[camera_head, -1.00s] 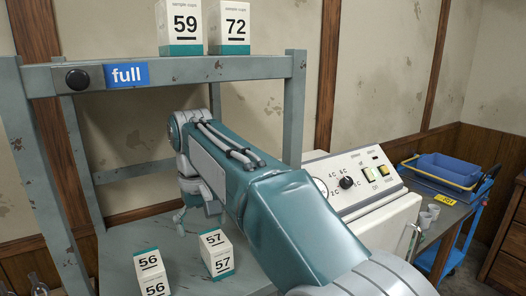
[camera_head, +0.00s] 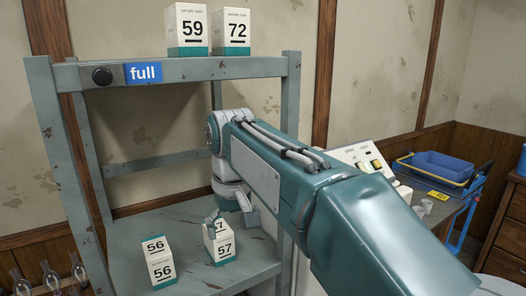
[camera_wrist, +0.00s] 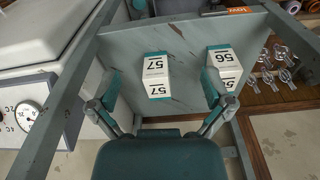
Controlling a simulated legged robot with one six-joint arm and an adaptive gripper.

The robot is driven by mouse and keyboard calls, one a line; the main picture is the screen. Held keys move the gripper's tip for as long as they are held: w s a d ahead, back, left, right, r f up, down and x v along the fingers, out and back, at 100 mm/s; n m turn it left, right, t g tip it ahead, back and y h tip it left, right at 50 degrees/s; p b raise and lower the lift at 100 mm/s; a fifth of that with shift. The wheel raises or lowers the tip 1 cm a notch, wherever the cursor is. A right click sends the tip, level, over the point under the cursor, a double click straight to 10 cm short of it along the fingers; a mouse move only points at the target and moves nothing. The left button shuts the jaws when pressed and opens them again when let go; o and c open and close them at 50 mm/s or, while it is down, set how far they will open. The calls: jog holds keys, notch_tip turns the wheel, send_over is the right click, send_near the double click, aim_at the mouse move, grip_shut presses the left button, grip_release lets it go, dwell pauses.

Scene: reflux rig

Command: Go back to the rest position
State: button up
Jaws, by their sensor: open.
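My gripper (camera_wrist: 161,95) is open, with its two fingers spread wide apart and nothing between their tips that it holds. In the head view my gripper (camera_head: 232,212) hangs over the lower shelf, close to the box marked 57 (camera_head: 222,250), and covers part of its top. In the wrist view the 57 box (camera_wrist: 156,75) lies beyond the gap between the fingers. The box marked 56 (camera_head: 160,262) stands to its left on the shelf. In the wrist view the 56 box (camera_wrist: 222,62) is near the right finger. Whether a finger touches either box is unclear.
Boxes 59 (camera_head: 187,30) and 72 (camera_head: 232,32) stand on the rack's top shelf, above a blue "full" label (camera_head: 143,73). Rack posts (camera_head: 291,100) flank my arm. A white machine with a dial (camera_wrist: 27,115) and a blue crate (camera_head: 440,168) are to the side.

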jog(key=s+d+f+m+t, duration=0.3)
jog(key=s+d, duration=0.6)
jog(key=d, duration=0.5)
jog(key=s+d+f+m+t, duration=0.1)
jog(key=s+d+f+m, duration=0.1)
jog(key=s+d+f, duration=0.5)
jog(key=shift+s+f+t, duration=0.3)
jog(key=shift+s+f, duration=0.35)
jog(key=shift+s, duration=0.6)
